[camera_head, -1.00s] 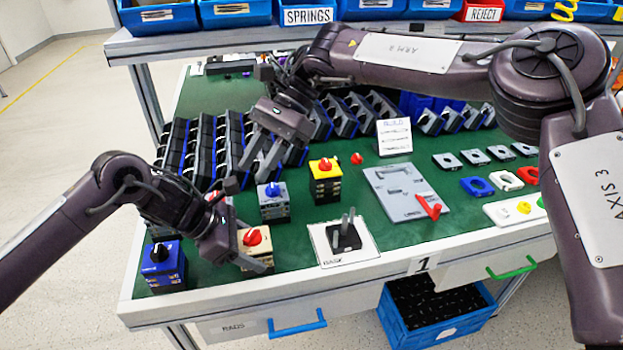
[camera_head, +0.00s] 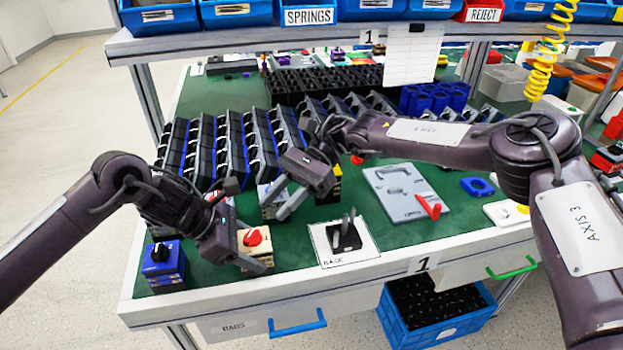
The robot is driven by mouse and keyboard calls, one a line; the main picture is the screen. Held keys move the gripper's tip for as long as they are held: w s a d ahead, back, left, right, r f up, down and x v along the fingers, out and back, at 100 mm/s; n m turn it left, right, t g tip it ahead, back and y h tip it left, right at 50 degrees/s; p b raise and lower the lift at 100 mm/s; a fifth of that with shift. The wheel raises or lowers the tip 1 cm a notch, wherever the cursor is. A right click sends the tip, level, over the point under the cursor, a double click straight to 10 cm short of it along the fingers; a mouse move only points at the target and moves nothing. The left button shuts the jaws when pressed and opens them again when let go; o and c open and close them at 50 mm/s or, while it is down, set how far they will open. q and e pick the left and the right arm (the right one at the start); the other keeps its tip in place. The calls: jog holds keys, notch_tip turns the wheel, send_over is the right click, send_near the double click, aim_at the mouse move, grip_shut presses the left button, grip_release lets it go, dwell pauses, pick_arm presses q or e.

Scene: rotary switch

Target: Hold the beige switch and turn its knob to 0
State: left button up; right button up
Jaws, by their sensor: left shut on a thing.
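The beige switch (camera_head: 258,249) with its red knob (camera_head: 252,237) stands near the front edge of the green table, left of centre. My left gripper (camera_head: 246,258) is shut on it from the left, with one finger along its front side. The far finger is hidden. My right gripper (camera_head: 281,203) is above and behind the beige switch, slightly right of it. Its two fingers are apart, empty and tilted down to the left. It does not touch the red knob. The exact angle of the knob is too small to read.
A blue switch with a black knob (camera_head: 164,264) stands left of my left gripper. A grey switch (camera_head: 270,211) is partly hidden behind my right gripper. A black base with grey prongs (camera_head: 344,238) stands on a white card to the right. Racks of dark parts (camera_head: 213,150) fill the back.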

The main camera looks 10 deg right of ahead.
aim_at(252, 231)
jog(key=x, duration=0.5)
jog(key=shift+a, duration=0.1)
jog(key=w+d+r+n+t, duration=0.1)
jog(key=d+n, duration=0.4)
jog(key=n, duration=1.2)
jog(key=w+d+r+n, duration=0.3)
jog(key=d+n, duration=0.2)
jog(key=n, duration=1.2)
jog(key=shift+d+r+t+y, duration=0.2)
jog(key=shift+d+t+y, duration=0.15)
jog(key=shift+t+y, duration=0.05)
jog(key=shift+w, duration=0.1)
pick_arm(q)
jog(key=o, duration=1.1)
